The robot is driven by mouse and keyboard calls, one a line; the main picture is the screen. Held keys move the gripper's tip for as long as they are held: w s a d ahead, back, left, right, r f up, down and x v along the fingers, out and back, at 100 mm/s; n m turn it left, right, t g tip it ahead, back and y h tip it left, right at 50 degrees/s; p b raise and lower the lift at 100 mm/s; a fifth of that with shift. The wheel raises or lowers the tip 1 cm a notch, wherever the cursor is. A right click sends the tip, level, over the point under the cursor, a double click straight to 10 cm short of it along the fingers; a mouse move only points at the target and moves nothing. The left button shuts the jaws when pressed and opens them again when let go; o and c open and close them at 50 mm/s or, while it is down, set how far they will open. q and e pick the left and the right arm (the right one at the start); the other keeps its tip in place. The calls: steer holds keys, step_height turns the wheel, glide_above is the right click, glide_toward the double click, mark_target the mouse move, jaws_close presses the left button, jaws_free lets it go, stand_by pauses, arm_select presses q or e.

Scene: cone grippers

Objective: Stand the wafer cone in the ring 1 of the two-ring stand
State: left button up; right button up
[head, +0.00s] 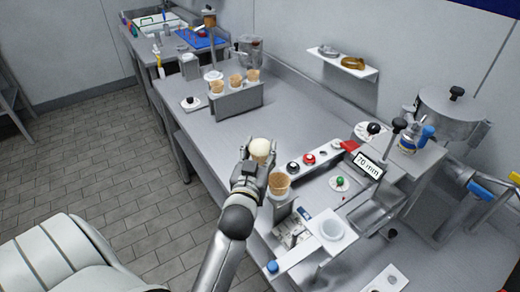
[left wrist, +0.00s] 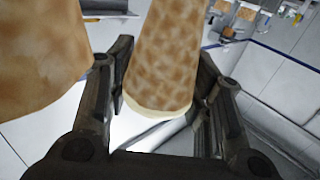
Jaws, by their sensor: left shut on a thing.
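My left gripper (head: 262,160) is shut on a wafer cone (left wrist: 160,60), whose pale, cream-coloured wide end shows in the head view (head: 261,148). The cone is between the fingers in the left wrist view, above the table's front edge. A second wafer cone (head: 280,183) stands upright just to the right of the gripper, in a grey metal holder (head: 279,210); it fills the left of the wrist view (left wrist: 40,55). I cannot tell whether this holder is the two-ring stand; its rings are not clearly visible. My right gripper is not in view.
A grey rack (head: 238,101) holds several cones farther back on the table. A white shelf plate with a round white cup (head: 332,231) stands front right. A machine with a "70 mm" display (head: 369,170) and coloured knobs stands right.

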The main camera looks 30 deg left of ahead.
arm_select(q)
steer(key=shift+f+b, duration=0.55)
steer(key=shift+f, duration=0.3)
steer(key=o, duration=0.8)
steer(key=shift+a, duration=0.1)
steer(key=shift+c, duration=0.2)
step_height(320, 180, up, 10)
steer(key=shift+r, duration=0.1)
steer(key=shift+a, duration=0.1)
